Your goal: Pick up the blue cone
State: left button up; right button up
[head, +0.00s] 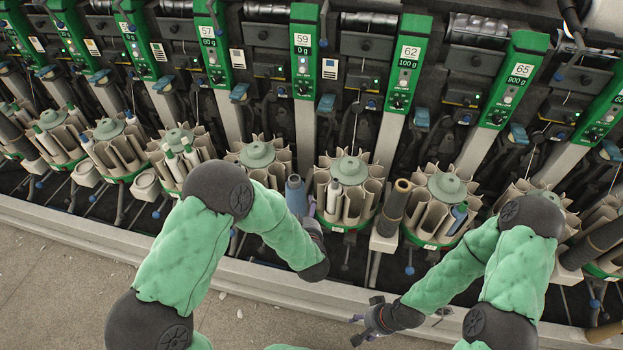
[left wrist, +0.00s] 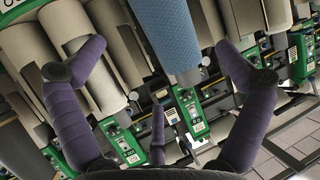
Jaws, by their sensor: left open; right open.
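The blue cone (head: 296,196) stands upright at the front of the winder, left of the magazine under number 59. In the left wrist view the blue cone (left wrist: 172,38) is large, textured and tapered, and lies between the spread purple fingers. My left gripper (head: 311,212) is just to its right in the head view, partly hidden by my wrist. In the left wrist view my left gripper (left wrist: 160,62) is open, with no clear contact on the cone. My right gripper (head: 364,325) is open and empty above the floor, in front of the machine.
Round magazines with beige tubes (head: 347,190) line the machine, close to the cone on both sides. A brown cone (head: 394,207) stands further right. Green numbered panels (head: 305,50) rise behind. A pale rail (head: 110,240) runs along the front, with open floor (head: 50,290) before it.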

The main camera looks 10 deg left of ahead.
aim_at(300, 198)
pick_arm(q)
jog(key=shift+t, duration=0.3)
jog(key=w, duration=0.2)
jog(key=w+a+b, duration=0.1)
jog(key=w, duration=0.3)
jog(key=shift+a+f+b, duration=0.35)
jog(key=shift+f, duration=0.05)
jog(key=b+x, duration=0.2)
jog(key=x, duration=0.3)
jog(key=shift+s+a+f, duration=0.15)
jog(key=c, duration=0.9)
